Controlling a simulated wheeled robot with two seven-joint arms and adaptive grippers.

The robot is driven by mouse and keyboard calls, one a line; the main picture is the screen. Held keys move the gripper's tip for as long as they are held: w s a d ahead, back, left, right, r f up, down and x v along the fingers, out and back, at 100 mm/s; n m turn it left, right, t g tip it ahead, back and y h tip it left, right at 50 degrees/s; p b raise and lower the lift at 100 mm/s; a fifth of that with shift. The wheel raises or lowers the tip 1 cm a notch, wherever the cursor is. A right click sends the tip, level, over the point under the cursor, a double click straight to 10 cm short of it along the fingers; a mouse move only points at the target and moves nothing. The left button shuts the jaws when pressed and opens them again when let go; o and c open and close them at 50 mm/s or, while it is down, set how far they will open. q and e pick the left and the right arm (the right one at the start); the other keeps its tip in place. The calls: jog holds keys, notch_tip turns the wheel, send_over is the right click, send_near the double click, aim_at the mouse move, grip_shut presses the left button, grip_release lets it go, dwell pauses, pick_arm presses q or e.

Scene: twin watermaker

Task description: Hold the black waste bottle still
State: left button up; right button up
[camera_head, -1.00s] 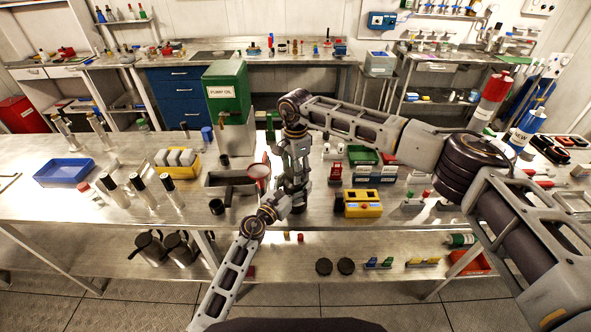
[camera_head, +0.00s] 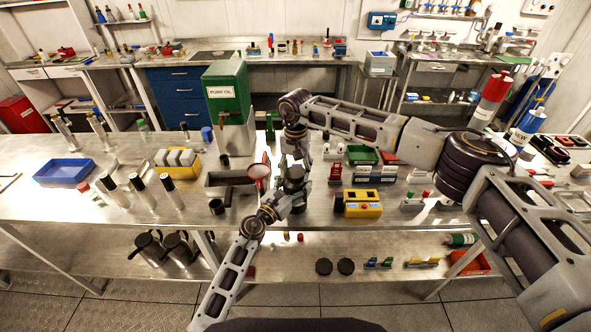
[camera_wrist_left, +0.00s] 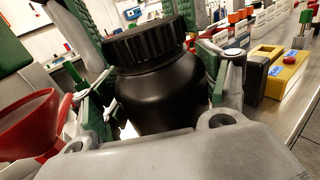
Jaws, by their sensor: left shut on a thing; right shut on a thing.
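The black waste bottle (camera_wrist_left: 160,95) stands upright, close up in the left wrist view, with a wide ribbed black cap (camera_wrist_left: 150,40) on top. My left gripper (camera_wrist_left: 158,98) is shut around the bottle's body, with a green-padded finger on each side. My right gripper (camera_head: 297,150) comes down from above. Its green-padded fingers flank the cap in the left wrist view and are shut on it. In the head view the bottle is mostly hidden by both grippers, near the middle of the bench.
A red funnel (camera_wrist_left: 30,120) is close left of my left gripper. A yellow box with a red button (camera_head: 362,204) is to the right. A grey tray (camera_head: 228,180) and the green pump oil container (camera_head: 226,92) are left and behind. The bench's front strip is fairly clear.

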aim_at(296, 172)
jog(key=shift+w+n, duration=0.1)
jog(key=shift+n, duration=1.1)
jog(key=shift+r, duration=1.25)
jog(key=shift+r, duration=1.9)
pick_arm(q)
jog(key=o, duration=2.1)
jog(key=shift+c, duration=0.2)
jog(key=shift+s, duration=0.15)
